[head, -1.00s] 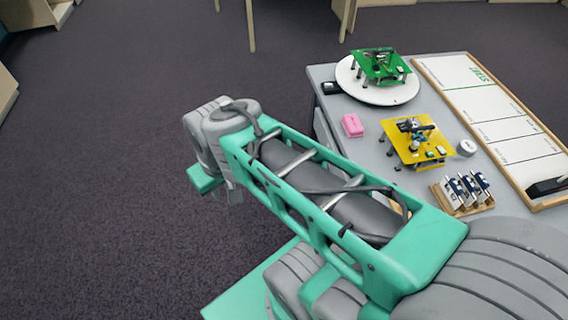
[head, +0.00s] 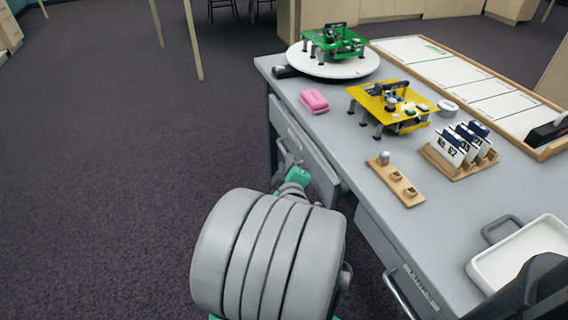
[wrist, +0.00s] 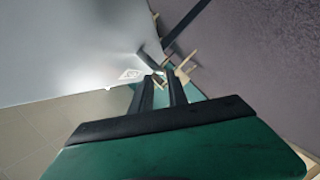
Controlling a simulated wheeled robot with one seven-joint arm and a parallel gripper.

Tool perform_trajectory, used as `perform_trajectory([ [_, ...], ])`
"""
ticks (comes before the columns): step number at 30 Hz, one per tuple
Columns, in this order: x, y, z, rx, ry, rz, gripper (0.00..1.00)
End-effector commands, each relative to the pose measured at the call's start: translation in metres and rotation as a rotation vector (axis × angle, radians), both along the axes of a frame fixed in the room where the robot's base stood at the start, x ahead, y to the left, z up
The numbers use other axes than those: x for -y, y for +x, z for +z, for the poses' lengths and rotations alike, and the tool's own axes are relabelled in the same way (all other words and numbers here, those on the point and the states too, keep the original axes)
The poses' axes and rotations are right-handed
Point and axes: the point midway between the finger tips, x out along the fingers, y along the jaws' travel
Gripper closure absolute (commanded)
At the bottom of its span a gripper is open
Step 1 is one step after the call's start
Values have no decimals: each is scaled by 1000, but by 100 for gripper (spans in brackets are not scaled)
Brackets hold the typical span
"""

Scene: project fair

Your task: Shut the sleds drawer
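The grey desk (head: 335,125) has a far drawer (head: 322,172) and a near drawer (head: 378,243) on its left side. The far drawer's front seems to stand out slightly from the desk; its opening is mostly hidden. My gripper (head: 290,165) is at the far drawer's front, partly hidden by my arm. In the wrist view, my gripper's dark fingers (wrist: 160,78) are a little apart with nothing visible between them. A grey panel (wrist: 80,45) with a small white label fills the left.
On the desk are a pink block (head: 314,101), a yellow stand (head: 392,105), a green stand (head: 333,42) on a white disc, a wooden holder (head: 397,185), a card rack (head: 455,165) and a white tray (head: 520,262). Open carpet (head: 110,180) lies left.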

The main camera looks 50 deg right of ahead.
Motion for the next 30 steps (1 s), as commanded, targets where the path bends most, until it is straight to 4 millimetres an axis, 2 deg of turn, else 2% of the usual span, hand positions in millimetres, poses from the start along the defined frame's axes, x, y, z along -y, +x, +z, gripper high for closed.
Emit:
perform_trajectory([
  [7,31,31,-10,-1,2,7,80],
  [12,49,45,-14,0,2,5,80],
  [21,52,48,-13,0,2,3,81],
  [28,52,48,-13,0,2,3,100],
  [30,52,48,-13,0,2,3,100],
])
